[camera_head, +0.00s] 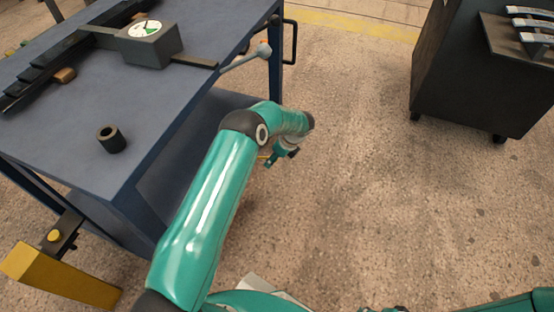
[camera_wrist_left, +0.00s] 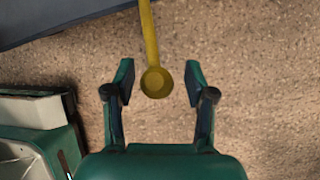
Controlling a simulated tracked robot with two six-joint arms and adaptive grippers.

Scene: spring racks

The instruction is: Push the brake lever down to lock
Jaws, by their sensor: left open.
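The brake lever (camera_wrist_left: 150,40) is a yellow rod with a round end. In the left wrist view it comes down from the top edge, and its round end lies between my jaws with a gap on each side. My left gripper (camera_wrist_left: 159,68) is open and holds nothing. In the head view my left gripper (camera_head: 281,157) is beyond my teal arm, at the right side of the blue table. Only a sliver of yellow shows by its fingers there, and the arm hides most of the lever. My right gripper is not in view.
A yellow bar (camera_head: 65,283) is at lower left. A dark cabinet (camera_head: 465,85) stands at right. Floor between is clear.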

